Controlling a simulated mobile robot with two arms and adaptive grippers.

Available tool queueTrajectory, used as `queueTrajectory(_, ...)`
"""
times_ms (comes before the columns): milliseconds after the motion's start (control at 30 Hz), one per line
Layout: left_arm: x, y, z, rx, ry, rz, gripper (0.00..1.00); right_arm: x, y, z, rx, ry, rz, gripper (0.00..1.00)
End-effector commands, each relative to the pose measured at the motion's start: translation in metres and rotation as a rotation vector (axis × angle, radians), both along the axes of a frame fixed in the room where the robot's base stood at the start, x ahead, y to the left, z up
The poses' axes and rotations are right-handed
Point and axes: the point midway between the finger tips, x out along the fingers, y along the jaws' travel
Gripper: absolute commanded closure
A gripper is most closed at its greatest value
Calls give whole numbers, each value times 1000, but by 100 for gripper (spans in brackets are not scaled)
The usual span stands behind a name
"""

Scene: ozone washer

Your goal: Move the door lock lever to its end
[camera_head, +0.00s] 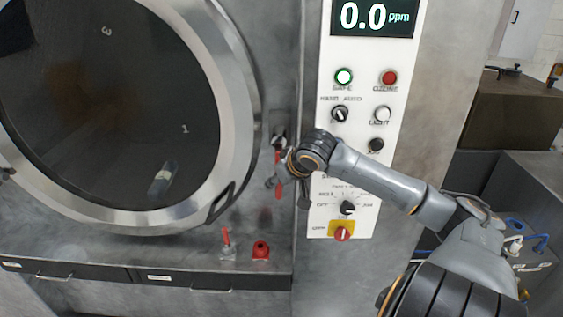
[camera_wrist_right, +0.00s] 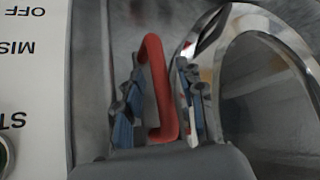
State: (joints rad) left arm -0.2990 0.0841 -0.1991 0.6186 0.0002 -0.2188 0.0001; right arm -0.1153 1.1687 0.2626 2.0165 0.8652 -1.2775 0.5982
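The door lock lever is a red handle (camera_head: 278,172) on the steel panel just right of the big round door (camera_head: 243,75). In the right wrist view the red lever (camera_wrist_right: 157,85) shows as a bent bar. My right gripper (camera_head: 276,182) is at the lever. In its wrist view the gripper (camera_wrist_right: 160,100) is open, with one finger on each side of the lever. The left finger seems a little apart from the bar; whether the right one touches it I cannot tell. My left gripper is not in view.
A white control panel (camera_head: 325,95) with knobs and lights is close to the right of the lever. A small red-handled valve (camera_head: 226,240) and a red knob (camera_head: 261,250) are below. Drawers (camera_head: 165,277) run along the bottom left.

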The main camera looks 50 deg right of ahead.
Motion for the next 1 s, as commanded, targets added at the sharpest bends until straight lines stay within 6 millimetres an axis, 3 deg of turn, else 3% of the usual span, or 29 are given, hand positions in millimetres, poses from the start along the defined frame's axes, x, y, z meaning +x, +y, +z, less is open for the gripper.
queueTrajectory(267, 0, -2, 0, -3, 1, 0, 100, -19, 6, 23, -1, -1, 2, 61)
queueTrajectory(667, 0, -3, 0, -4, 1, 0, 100, -65, 19, 82, 0, -4, 0, 61)
queueTrajectory(1000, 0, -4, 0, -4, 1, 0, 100, -74, 21, 92, -1, 0, 1, 61)
